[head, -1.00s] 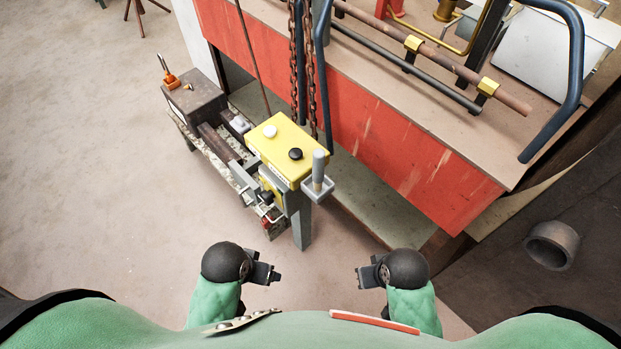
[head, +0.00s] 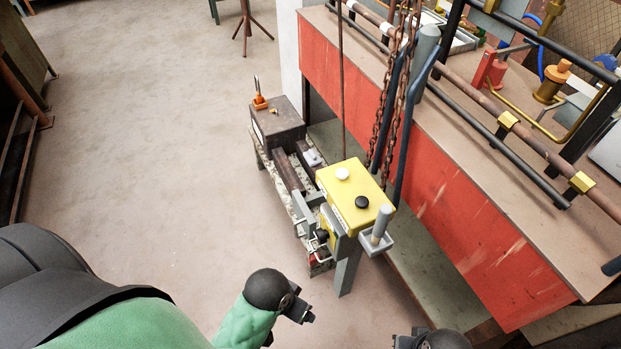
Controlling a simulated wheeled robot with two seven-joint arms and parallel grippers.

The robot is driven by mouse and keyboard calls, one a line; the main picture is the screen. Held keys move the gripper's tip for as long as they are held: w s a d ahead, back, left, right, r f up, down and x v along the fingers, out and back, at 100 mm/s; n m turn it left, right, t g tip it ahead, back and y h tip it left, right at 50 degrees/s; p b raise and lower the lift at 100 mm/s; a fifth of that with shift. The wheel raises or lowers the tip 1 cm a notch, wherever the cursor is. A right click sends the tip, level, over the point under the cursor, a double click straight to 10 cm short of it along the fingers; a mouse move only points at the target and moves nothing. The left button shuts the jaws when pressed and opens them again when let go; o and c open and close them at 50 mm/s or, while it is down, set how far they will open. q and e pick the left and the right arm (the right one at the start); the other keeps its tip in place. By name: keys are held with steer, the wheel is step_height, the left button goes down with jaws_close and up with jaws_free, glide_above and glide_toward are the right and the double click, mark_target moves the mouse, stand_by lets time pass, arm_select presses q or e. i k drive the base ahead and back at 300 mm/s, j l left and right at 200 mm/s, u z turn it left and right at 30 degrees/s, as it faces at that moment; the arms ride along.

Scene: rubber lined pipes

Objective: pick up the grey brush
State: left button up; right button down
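No brush shows clearly with bristles. A grey upright handle (head: 381,222) stands in a small square grey holder (head: 376,244) at the right side of the yellow control box (head: 350,190); it may be the grey brush, but I cannot tell. My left gripper (head: 308,314) is below the control box, in front of its post and apart from everything. My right gripper (head: 408,341) is at the bottom edge, partly cut off, below the holder. Both seem empty; their fingers are too small to tell open from shut.
A low bench (head: 265,160) with a dark metal box (head: 277,124) and an orange tool (head: 260,100) stands left of the control box. A red-sided platform (head: 470,225) with pipes and rails fills the right. Rusty chains (head: 390,90) hang behind the control box. The floor at left is clear.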

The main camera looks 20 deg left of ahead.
mark_target(386, 211)
steer(key=j+z, duration=0.15)
steer(key=j, duration=0.25)
steer(key=k+j+z, duration=0.1)
steer(key=j, duration=0.3)
steer(key=k+j+z, duration=0.15)
steer(key=j, duration=0.25)
steer(key=k+j+z, duration=0.15)
steer(key=j, duration=0.25)
steer(key=k+j+z, duration=0.15)
steer(key=j, duration=0.25)
steer(key=k+j+z, duration=0.1)
steer(key=j, duration=0.25)
steer(key=k+j+z, duration=0.15)
steer(key=j, duration=0.2)
